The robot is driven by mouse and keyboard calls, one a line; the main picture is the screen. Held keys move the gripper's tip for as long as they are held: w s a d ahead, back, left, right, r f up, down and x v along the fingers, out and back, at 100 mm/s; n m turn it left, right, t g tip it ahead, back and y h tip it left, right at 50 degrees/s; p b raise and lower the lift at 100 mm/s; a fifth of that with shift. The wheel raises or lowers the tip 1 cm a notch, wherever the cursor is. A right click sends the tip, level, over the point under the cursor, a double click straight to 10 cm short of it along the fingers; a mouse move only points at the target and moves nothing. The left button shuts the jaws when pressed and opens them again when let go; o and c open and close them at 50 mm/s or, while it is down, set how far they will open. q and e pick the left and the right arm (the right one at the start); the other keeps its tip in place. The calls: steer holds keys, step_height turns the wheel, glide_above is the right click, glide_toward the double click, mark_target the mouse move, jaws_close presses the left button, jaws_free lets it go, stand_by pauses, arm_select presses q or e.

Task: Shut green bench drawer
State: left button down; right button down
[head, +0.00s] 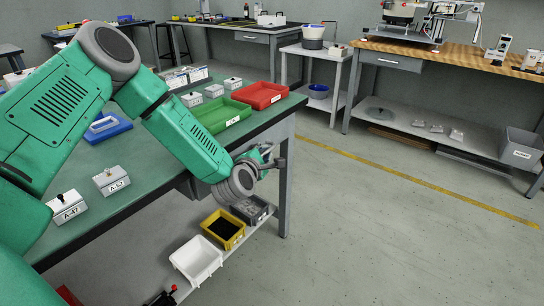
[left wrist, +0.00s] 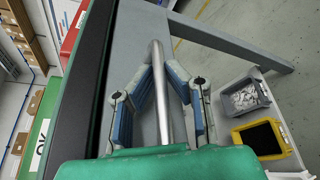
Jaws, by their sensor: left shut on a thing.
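The green-topped bench (head: 140,154) runs along the left of the head view. My left gripper (head: 264,157) is beside its front edge, near the right end. In the left wrist view, my left gripper (left wrist: 161,78) has its blue-padded fingers on both sides of a shiny metal bar handle (left wrist: 157,52) and is shut on it. The grey drawer front (left wrist: 128,50) shows behind the handle. In the head view my arm hides the handle and most of the drawer, so I cannot tell how far out it stands. My right gripper is not in view.
A green tray (head: 222,116) and a red tray (head: 260,95) lie on the bench, with several small labelled boxes. On the lower shelf are a white bin (head: 195,260), a yellow bin (head: 223,229) and a grey bin (head: 252,210). The floor (head: 380,230) to the right is clear.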

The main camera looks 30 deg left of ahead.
arm_select(q)
steer(key=shift+a, duration=0.7)
steer(key=c, duration=1.6)
jaws_free()
steer(key=shift+s, duration=0.1)
steer(key=v, duration=1.1)
steer(key=shift+s+d, duration=0.15)
steer(key=shift+s, duration=0.15)
